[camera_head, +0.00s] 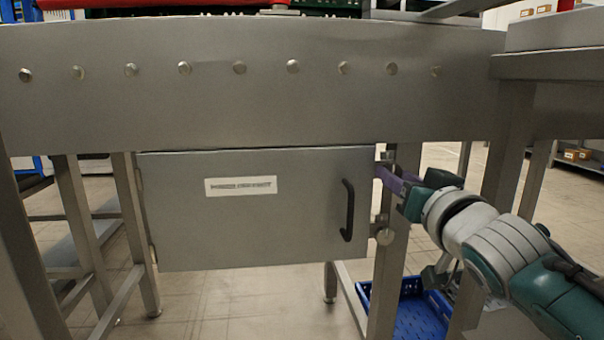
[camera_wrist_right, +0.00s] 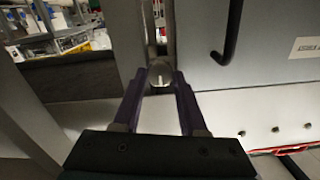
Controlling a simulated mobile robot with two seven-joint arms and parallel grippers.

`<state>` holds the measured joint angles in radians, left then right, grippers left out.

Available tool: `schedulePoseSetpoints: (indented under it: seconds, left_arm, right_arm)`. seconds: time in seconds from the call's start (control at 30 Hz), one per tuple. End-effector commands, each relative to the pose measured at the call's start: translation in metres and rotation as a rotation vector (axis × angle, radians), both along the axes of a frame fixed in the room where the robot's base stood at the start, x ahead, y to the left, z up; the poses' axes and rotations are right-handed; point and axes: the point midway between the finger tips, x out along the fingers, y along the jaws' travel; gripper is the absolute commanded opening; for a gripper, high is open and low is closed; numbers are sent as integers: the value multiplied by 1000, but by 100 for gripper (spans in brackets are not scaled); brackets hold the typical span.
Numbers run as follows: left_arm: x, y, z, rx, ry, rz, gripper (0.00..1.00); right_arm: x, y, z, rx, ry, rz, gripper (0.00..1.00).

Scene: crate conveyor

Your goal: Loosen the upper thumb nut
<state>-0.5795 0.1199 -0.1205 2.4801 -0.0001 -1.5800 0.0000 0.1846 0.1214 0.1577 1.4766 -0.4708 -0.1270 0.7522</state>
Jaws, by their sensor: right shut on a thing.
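The upper thumb nut (camera_wrist_right: 160,77) is a small round metal knob at the cabinet's side edge. In the right wrist view it sits between the tips of two purple fingers. My right gripper (camera_wrist_right: 160,84) is shut on it. In the head view the gripper (camera_head: 381,170) reaches in from the right to the cabinet's upper right corner, where fingers largely hide the nut. A lower thumb nut (camera_head: 385,237) shows below it, beside the cabinet's right edge. The grey cabinet door (camera_head: 255,225) is closed, with a black handle (camera_head: 347,210) and a label. My left gripper is out of view.
The steel conveyor side (camera_head: 250,110) with a row of bolts runs above the cabinet. A steel leg (camera_head: 388,275) stands right behind the nuts. A blue crate (camera_head: 418,318) lies low under the right arm. Open floor shows below the cabinet.

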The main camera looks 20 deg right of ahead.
Motion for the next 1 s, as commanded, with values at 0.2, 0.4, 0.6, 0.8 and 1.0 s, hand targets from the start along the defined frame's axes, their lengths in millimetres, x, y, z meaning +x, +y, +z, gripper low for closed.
schedulePoseSetpoints:
  seconds: [0.2,0.4,0.6,0.8,1.0]
  left_arm:
    - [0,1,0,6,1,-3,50]
    - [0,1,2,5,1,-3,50]
    - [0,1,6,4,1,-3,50]
    - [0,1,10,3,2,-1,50]
    - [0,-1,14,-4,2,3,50]
  right_arm:
    - [0,0,0,-3,1,0,0]
    - [0,0,1,-40,9,1,0]
    - [0,0,1,-148,35,0,0]
    - [0,0,2,-316,75,0,0]
    - [0,0,1,-504,121,-1,0]
